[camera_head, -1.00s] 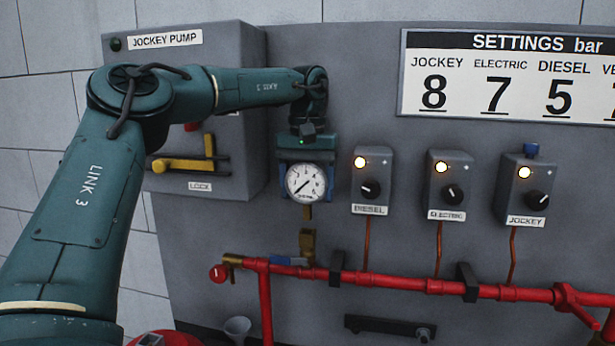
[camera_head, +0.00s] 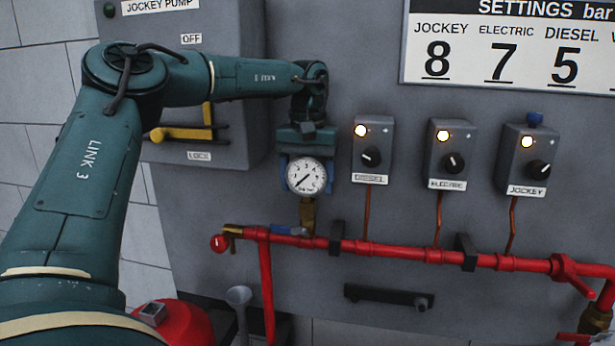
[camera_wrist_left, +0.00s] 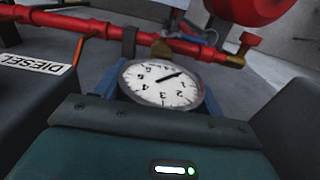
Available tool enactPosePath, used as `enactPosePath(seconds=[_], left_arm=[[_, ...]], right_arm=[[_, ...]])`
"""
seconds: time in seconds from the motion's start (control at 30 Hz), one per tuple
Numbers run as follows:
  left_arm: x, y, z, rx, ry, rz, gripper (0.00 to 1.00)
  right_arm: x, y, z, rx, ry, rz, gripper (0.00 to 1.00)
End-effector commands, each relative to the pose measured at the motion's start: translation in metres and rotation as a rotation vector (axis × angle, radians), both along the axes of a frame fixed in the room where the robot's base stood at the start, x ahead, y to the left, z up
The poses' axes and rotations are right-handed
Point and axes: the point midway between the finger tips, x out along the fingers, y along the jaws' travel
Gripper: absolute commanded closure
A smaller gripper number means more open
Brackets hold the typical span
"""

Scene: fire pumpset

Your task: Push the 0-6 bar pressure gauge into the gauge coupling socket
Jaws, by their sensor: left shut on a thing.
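The pressure gauge (camera_head: 306,176) has a round white dial and hangs upright, stem down, in front of the grey panel. My left gripper (camera_head: 307,166) is shut on it, with blue fingers at both sides of the dial. Below it, the brass gauge coupling socket (camera_head: 307,213) rises from the left part of the red pipe. The stem meets or enters the socket in the head view; I cannot tell how deep it sits. In the left wrist view the dial (camera_wrist_left: 161,83) appears upside down, with brass (camera_wrist_left: 163,48) partly hidden behind it. My right gripper is not in view.
The diesel switch box (camera_head: 372,150) stands close to the right of the gauge, with the electric (camera_head: 450,155) and jockey (camera_head: 527,160) boxes beyond. The red pipe (camera_head: 400,253) runs below. A blue valve lever (camera_head: 288,230) lies just left of the socket.

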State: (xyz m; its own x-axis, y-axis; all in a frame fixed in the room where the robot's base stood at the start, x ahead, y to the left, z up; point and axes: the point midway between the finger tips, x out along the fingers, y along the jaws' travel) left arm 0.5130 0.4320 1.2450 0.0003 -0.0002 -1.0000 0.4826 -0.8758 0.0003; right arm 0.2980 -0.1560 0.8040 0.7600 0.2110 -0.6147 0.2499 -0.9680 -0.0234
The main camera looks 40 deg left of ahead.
Motion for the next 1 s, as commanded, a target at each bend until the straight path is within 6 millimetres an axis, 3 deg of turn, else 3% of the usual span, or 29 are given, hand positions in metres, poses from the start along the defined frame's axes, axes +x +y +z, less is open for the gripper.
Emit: enactPosePath(seconds=[0.33, 0.37, 0.6, 0.67, 1.0], left_arm=[[0.0001, -0.0002, 0.0007, 0.0, -0.001, 0.0, 0.6], [0.0001, -0.0002, 0.0007, 0.0, -0.001, 0.0, 0.3], [0.0001, -0.0002, 0.0007, 0.0, -0.001, -0.001, 0.11], [0.0001, -0.0002, 0.0006, 0.0, 0.0, -0.001, 0.06], [0.0003, -0.0001, 0.0069, 0.001, 0.0, 0.0, 0.06]], right_arm=[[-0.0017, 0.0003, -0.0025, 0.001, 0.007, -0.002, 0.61], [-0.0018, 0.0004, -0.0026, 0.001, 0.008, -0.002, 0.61], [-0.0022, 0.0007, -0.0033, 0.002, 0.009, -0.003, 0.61], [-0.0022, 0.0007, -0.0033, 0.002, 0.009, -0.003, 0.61], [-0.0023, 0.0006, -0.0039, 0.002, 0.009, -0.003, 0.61]])
